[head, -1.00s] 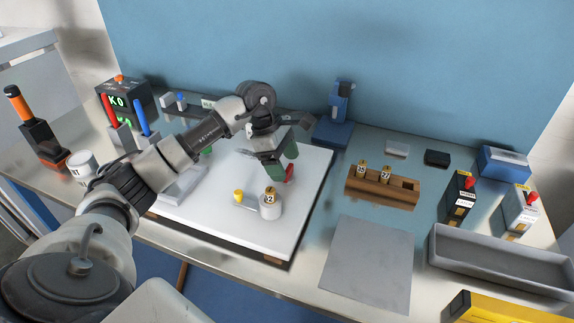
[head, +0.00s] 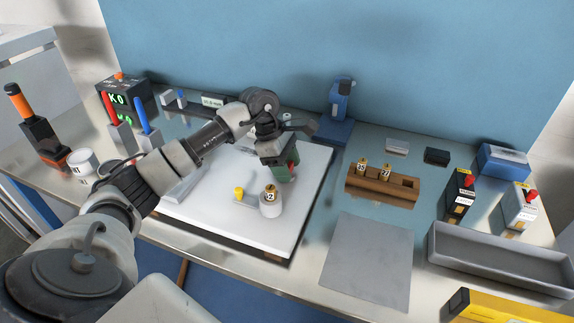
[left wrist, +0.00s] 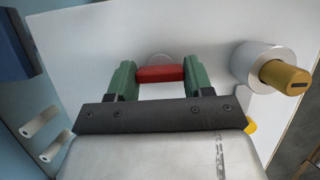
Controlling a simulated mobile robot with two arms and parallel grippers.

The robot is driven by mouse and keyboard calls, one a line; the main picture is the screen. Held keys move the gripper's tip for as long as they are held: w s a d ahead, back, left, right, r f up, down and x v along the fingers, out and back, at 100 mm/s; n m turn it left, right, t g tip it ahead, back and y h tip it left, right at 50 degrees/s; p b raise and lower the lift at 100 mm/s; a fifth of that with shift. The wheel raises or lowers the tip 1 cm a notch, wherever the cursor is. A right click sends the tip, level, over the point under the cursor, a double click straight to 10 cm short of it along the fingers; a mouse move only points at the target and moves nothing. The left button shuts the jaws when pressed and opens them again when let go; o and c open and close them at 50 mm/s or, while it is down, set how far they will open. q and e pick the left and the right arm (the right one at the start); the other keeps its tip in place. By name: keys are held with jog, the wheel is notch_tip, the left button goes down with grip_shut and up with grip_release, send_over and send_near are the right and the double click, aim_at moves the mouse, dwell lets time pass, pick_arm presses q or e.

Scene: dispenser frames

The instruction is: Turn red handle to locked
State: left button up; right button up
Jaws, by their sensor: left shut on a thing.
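The red handle (left wrist: 160,74) lies between the two green fingers of my left gripper (left wrist: 159,80) in the left wrist view, and the fingers touch its two ends. In the head view my left gripper (head: 284,170) is over the white board (head: 225,225), and the fingers mostly hide the handle there. A pale round rim shows just behind the handle in the left wrist view. I cannot read any locked mark. My right gripper is not in view.
A white cylinder with a brass "12" cap (head: 270,203) stands close in front of my left gripper, with a yellow knob (head: 239,191) beside it. A wooden rack (head: 382,186) with brass pieces stands to the right. A grey mat (head: 367,262) lies clear in front.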

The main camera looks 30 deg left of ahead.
pick_arm(q)
jog(key=shift+n, duration=0.3)
jog(key=n+t+b, duration=0.1)
jog(key=n, duration=0.1)
jog(key=shift+n+b, duration=0.35)
jog(key=shift+n, duration=0.05)
jog(key=n+t, duration=0.1)
jog(key=n, duration=0.1)
jog(key=n+y+b, duration=0.1)
jog(key=n, duration=0.1)
jog(key=shift+s+d+t+b, duration=0.1)
jog(key=shift+t+b, duration=0.2)
jog(key=shift+t, duration=0.1)
jog(key=n+y+b, duration=0.1)
jog(key=n, duration=0.1)
jog(key=n+y, duration=0.1)
jog(key=n, duration=0.1)
jog(key=shift+n+t+b, duration=0.3)
jog(key=shift+n+b, duration=0.05)
jog(key=shift+n, duration=0.05)
jog(key=n, duration=0.2)
jog(key=n+y+b, duration=0.1)
jog(key=n, duration=0.1)
jog(key=shift+d+y, duration=0.1)
jog(key=shift+y, duration=0.2)
jog(key=shift+r+n, duration=0.1)
jog(key=shift+n, duration=0.2)
jog(key=o, duration=0.9)
jog(key=shift+o, duration=0.2)
